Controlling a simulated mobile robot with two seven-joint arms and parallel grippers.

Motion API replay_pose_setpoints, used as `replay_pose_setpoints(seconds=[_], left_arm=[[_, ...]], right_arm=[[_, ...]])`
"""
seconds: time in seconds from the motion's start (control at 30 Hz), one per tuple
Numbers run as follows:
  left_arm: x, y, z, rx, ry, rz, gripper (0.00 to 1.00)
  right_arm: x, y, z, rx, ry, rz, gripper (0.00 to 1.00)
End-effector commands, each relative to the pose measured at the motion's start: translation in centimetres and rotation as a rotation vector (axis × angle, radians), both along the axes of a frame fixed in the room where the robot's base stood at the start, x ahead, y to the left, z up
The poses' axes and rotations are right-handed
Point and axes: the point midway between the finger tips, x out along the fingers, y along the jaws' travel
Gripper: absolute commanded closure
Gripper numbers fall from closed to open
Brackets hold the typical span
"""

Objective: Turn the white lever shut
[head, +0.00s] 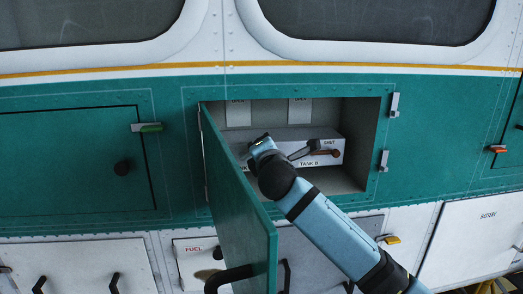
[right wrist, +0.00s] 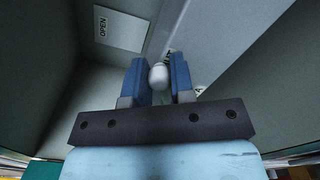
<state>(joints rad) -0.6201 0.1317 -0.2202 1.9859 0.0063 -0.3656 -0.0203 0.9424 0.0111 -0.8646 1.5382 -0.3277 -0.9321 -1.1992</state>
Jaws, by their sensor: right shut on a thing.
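The white lever (right wrist: 158,76) shows as a rounded white end between the two blue fingers in the right wrist view. My right gripper (right wrist: 161,84) is shut on it. In the head view my right gripper (head: 262,147) reaches into the open compartment (head: 358,115), at the left part of a white box (head: 325,158) marked TANK II and SHUT. The gripper hides the white lever there. An OPEN label (head: 238,113) is above it and also shows in the right wrist view (right wrist: 119,28). My left gripper is not in view.
The green compartment door (head: 240,205) hangs open towards me, left of my right arm. A second OPEN label (head: 300,112) is on the back wall. Latches (head: 394,105) line the right edge.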

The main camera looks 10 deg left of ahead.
Motion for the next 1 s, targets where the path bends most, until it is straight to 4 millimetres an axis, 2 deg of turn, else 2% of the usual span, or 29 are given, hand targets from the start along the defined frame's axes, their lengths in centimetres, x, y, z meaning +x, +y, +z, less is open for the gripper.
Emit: replay_pose_setpoints(seconds=[0.17, 0.5, 1.0], left_arm=[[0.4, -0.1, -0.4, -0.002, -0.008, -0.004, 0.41], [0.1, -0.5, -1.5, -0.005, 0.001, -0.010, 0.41], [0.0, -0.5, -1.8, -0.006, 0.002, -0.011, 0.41]], right_arm=[[0.0, -0.3, -1.1, 0.162, 0.043, 0.002, 1.00], [0.1, -0.7, -2.4, 0.400, 0.106, 0.002, 1.00], [0.1, -0.7, -2.9, 0.523, 0.138, 0.002, 1.00]])
